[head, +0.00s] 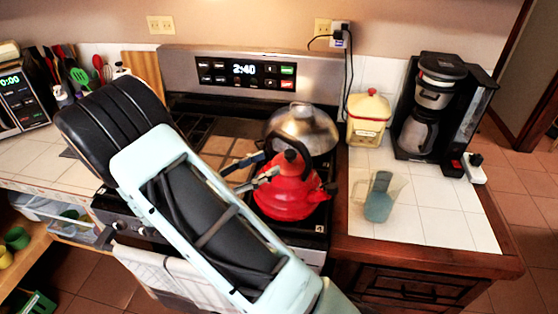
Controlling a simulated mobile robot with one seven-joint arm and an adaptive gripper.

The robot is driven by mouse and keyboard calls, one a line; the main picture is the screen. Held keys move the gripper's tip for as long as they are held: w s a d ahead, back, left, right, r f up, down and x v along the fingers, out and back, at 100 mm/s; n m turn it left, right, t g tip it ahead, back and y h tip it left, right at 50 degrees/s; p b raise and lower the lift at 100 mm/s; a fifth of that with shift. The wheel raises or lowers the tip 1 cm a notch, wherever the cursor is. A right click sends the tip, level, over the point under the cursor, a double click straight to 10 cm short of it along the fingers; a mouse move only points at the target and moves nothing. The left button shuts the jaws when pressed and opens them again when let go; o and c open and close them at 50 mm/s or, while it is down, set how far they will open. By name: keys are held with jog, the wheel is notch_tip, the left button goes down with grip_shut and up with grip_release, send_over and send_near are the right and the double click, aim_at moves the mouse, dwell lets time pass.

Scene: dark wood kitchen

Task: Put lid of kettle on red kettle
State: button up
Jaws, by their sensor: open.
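The red kettle (290,197) stands on the right front of the stove, with a black spout tip at its right. Black parts (292,160) show at its top; I cannot tell whether they are the lid's knob, the handle or both. No separate kettle lid is clearly seen. My gripper (268,165) is open at the upper left of the kettle, its fingers pointing right toward the black top. I cannot tell whether it touches the kettle. My arm hides much of the stove's left and front.
A silver domed pot or cover (302,128) stands close behind the kettle. The white tile around the cup is clear.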

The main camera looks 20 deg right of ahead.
jog(key=shift+v, duration=1.65)
